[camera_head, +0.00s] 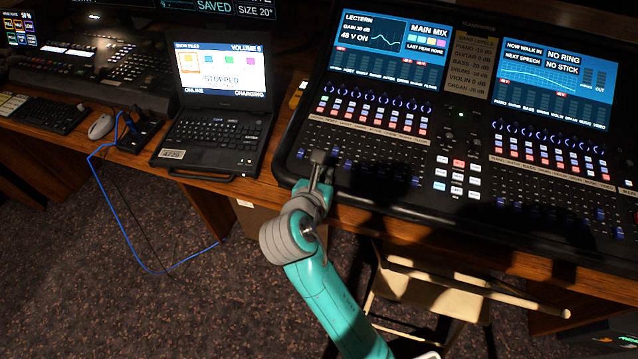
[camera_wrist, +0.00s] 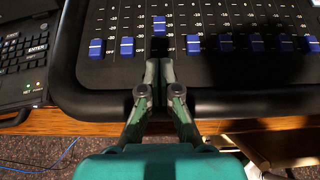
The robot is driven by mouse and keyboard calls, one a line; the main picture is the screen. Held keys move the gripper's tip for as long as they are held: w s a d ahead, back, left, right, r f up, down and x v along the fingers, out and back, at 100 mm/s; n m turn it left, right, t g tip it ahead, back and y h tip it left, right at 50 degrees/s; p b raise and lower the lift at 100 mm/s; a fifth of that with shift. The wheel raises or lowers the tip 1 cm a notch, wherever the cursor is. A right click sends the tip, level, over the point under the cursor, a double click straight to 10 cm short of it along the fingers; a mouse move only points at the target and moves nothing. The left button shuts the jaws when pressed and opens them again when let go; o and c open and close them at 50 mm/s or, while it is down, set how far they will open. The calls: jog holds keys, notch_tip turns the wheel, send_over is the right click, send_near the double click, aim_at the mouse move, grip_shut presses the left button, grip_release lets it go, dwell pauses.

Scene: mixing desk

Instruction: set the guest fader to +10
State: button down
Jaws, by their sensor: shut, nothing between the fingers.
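The fader bank shows in the wrist view as a row of blue caps in slots with printed dB scales. One blue cap (camera_wrist: 159,27) sits higher than its neighbours, straight ahead of my gripper (camera_wrist: 160,70). The cap to its left (camera_wrist: 127,46) and the cap to its right (camera_wrist: 194,44) are lower. I cannot read which fader is labelled guest. My gripper is shut and empty, its fingertips over the lower edge of the mixing desk (camera_wrist: 85,85), below the caps. In the head view my gripper (camera_head: 319,160) is at the desk's front left and hides part of the fader row.
A laptop (camera_head: 218,130) stands left of the desk; its corner also shows in the wrist view (camera_wrist: 22,85). A mouse (camera_head: 101,127) and a blue cable (camera_head: 110,195) are farther left. A folding chair (camera_head: 430,295) stands in front of the desk.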

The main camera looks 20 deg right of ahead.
aim_at(334, 155)
jog(key=shift+w+d+r, duration=0.1)
jog(key=shift+w+d, duration=0.55)
jog(key=shift+w, duration=0.25)
jog(key=shift+w+d, duration=0.6)
jog(key=shift+w, duration=0.25)
jog(key=w+d, duration=0.1)
jog(key=w, duration=0.1)
jog(key=w+d, duration=0.2)
jog(key=w+d+r, duration=0.1)
jog(key=w, duration=0.1)
jog(key=shift+w+d, duration=0.15)
jog(key=shift+d, duration=0.15)
jog(key=shift+a+f, duration=0.1)
